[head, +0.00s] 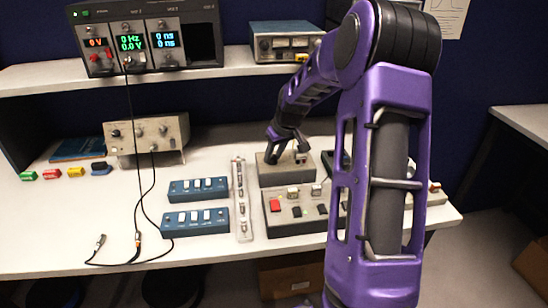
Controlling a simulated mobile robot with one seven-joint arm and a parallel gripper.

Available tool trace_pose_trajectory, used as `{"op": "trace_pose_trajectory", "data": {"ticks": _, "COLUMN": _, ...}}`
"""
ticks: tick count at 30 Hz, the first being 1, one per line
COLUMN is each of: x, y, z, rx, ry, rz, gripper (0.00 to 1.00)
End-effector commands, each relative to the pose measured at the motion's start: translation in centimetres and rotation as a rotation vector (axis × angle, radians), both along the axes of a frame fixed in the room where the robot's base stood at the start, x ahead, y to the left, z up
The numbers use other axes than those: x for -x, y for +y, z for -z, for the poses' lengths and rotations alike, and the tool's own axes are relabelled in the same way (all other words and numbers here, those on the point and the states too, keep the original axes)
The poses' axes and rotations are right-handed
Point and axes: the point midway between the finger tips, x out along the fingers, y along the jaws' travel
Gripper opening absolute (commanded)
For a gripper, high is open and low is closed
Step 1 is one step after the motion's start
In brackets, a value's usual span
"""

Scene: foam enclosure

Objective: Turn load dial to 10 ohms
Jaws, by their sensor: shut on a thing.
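My gripper (285,151) is lowered onto a small grey box (287,178) on the bench. It is shut on what looks like the dial on top of this box, taken to be the load dial. The gripper fingers mostly hide the dial. Its pointer and ohm markings are too small or covered to read.
Cables hang from the shelf instrument (148,38).

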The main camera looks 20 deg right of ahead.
Motion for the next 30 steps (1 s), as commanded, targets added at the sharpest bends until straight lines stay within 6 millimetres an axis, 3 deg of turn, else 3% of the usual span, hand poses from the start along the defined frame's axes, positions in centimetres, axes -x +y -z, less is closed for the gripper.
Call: {"op": "trace_pose_trajectory", "data": {"ticks": 30, "x": -0.23, "y": 0.74, "z": -0.07, "rx": 0.004, "ry": -0.001, "rz": 0.961, "gripper": 0.0}}
